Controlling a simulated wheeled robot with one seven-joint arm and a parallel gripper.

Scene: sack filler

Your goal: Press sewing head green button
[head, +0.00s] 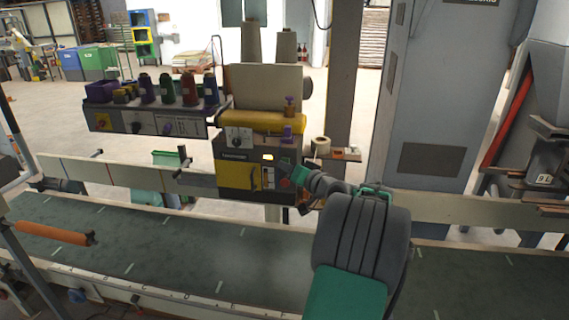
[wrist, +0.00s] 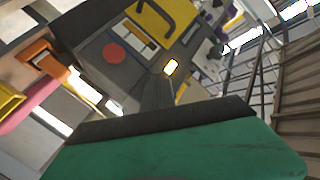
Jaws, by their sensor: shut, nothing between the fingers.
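The sewing head (head: 232,142) is a grey and dark machine with a yellow top cover, beyond the conveyor in the head view.
A green conveyor belt (head: 185,258) runs across the front, below the sewing head. A rack with several thread spools (head: 168,88) stands to the left. A thread cone (head: 321,146) sits right of the head. A tall grey cabinet (head: 437,100) stands at the right.

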